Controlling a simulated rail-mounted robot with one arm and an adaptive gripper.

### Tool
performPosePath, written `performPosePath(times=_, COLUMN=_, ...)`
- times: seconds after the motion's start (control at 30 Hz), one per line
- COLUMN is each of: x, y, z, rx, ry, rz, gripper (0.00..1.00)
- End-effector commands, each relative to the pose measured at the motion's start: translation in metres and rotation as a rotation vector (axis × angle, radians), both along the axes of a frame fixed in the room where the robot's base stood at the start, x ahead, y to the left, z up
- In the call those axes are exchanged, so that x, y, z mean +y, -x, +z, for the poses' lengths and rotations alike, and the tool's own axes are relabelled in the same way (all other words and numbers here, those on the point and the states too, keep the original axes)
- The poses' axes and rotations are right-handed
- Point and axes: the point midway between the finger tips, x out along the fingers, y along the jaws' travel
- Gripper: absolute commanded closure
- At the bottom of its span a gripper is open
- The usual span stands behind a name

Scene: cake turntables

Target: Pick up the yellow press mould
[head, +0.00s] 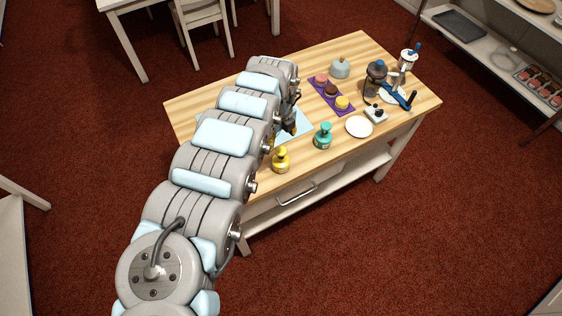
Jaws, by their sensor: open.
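The yellow press mould (281,160) appears to be the small upright yellow piece with a knob-like top near the front edge of the wooden table, left of a similar teal piece (323,136). My gripper (290,128) is over the table behind the yellow piece, above a light blue sheet (297,119). It is open and apart from the yellow piece in the picture. My arm hides much of the gripper and the left part of the table. A bit of yellow shows beside my arm near the gripper; I cannot tell what it is.
A white plate (359,127) lies right of the teal piece. A purple mat (345,110) with small cakes, a pale blue dome (340,68), a dark grey jar (375,78) and a blue-handled tool (398,96) stand farther back and right on the table (200,98).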

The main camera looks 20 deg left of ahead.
Motion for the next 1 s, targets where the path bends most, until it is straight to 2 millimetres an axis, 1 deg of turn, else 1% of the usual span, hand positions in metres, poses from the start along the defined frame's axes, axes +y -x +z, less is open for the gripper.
performPosePath(times=0.03, x=-0.001, y=-0.001, z=-0.006, rx=-0.002, ry=0.001, rz=-0.001, gripper=0.25)
performPosePath(times=0.13, x=-0.001, y=-0.001, z=-0.014, rx=-0.003, ry=0.001, rz=-0.001, gripper=0.25)
performPosePath(times=0.47, x=-0.001, y=-0.001, z=-0.026, rx=-0.002, ry=0.000, rz=0.000, gripper=0.25)
performPosePath(times=0.8, x=-0.002, y=0.001, z=-0.062, rx=0.000, ry=0.001, rz=0.000, gripper=0.25)
performPosePath(times=0.9, x=-0.002, y=0.001, z=-0.069, rx=0.000, ry=0.001, rz=-0.001, gripper=0.25)
performPosePath(times=1.0, x=-0.001, y=0.000, z=-0.071, rx=-0.002, ry=-0.001, rz=0.000, gripper=0.25)
